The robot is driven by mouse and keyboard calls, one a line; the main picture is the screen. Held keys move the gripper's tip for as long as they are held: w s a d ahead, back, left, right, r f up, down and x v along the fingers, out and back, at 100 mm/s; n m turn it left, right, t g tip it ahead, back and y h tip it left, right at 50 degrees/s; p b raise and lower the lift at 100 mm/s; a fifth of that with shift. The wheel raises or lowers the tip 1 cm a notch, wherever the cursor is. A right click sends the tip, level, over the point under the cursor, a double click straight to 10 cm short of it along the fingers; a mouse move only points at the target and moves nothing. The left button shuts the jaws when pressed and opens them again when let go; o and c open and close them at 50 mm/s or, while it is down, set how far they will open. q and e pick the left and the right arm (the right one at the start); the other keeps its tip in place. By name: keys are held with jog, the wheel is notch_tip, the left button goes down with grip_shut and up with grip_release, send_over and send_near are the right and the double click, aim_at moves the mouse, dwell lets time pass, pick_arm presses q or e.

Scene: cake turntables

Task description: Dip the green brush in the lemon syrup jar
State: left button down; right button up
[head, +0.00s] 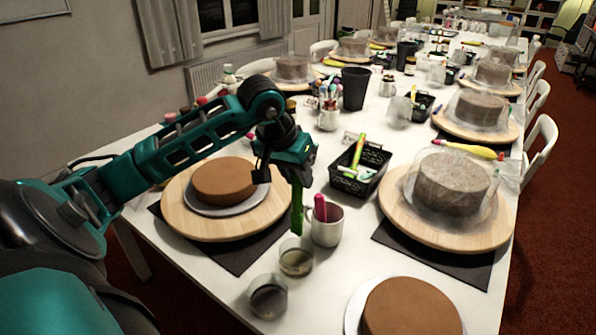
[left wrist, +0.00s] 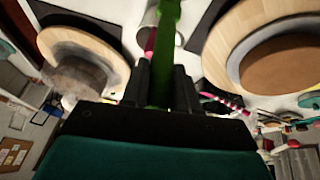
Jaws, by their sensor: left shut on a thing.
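My left gripper (head: 293,176) is shut on the green brush (head: 297,210) and points down. In the left wrist view the green brush (left wrist: 164,45) runs out from between the two fingers (left wrist: 160,85). The brush hangs nearly upright, its lower end at or just above the rim of a small glass jar (head: 296,262); I cannot tell whether it is inside. A second glass jar (head: 267,300) stands nearer the front left. Both hold a little dark or pale liquid, and I cannot read which one is lemon syrup. My right gripper is not in view.
A white mug (head: 327,232) with a pink-handled tool stands close right of the brush. A brown cake (head: 226,182) sits on a turntable (head: 190,222) at left. Another turntable (head: 440,232) with a wrapped cake is at right. A black basket (head: 362,182) stands behind the mug.

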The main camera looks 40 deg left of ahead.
aim_at(298, 192)
pick_arm(q)
notch_tip(298, 192, down, 4)
jog(key=shift+f+b, duration=0.1)
jog(key=shift+b, duration=1.05)
notch_tip(298, 192, down, 6)
jog(key=b, duration=0.5)
jog(key=shift+b, duration=0.3)
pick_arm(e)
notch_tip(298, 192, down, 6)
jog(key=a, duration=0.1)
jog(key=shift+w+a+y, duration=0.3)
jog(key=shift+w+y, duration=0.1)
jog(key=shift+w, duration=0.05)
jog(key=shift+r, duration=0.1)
pick_arm(q)
jog(key=shift+r+p, duration=2)
jog(key=shift+r, duration=1.45)
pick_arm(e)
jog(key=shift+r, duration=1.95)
